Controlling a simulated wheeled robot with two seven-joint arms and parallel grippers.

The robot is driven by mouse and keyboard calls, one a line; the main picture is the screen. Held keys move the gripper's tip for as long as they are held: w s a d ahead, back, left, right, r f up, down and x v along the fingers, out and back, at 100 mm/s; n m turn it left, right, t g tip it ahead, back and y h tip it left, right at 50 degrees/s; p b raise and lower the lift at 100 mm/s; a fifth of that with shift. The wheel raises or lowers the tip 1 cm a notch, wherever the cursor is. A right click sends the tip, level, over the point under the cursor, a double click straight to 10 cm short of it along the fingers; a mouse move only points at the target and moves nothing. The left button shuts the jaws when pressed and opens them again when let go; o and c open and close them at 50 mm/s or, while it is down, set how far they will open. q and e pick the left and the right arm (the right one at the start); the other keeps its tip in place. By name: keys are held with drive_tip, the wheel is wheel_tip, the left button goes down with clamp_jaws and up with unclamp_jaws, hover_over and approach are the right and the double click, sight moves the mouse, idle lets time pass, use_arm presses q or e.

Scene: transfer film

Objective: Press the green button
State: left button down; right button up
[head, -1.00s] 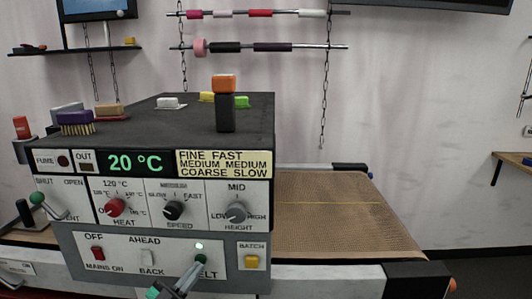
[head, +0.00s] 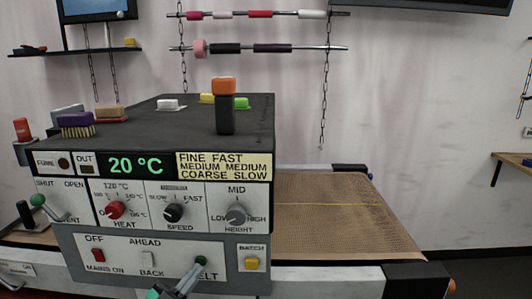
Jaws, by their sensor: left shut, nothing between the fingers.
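The green button (head: 201,260) is a small round dark green knob on the lower front panel of the grey machine, beside the partly covered BELT label. My left gripper (head: 191,271) comes up from the bottom edge with its fingers shut and empty. Its tips lie right at the button's lower left in the head view and seem to touch it; I cannot tell how far it is pressed in. No lit lamp shows above the button. My right gripper is not in view.
The machine front (head: 150,165) also carries a red switch (head: 98,255), a white switch (head: 148,259), a yellow batch button (head: 251,263) and several knobs. A green-tipped lever (head: 37,200) sticks out at left. A brown conveyor belt (head: 335,215) extends right.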

use_arm(q)
drive_tip(key=shift+s, duration=0.1)
drive_tip(key=s+p, duration=0.1)
drive_tip(key=s, duration=0.4)
drive_tip(key=shift+s+a+p, duration=0.1)
drive_tip(key=shift+s+p, duration=0.3)
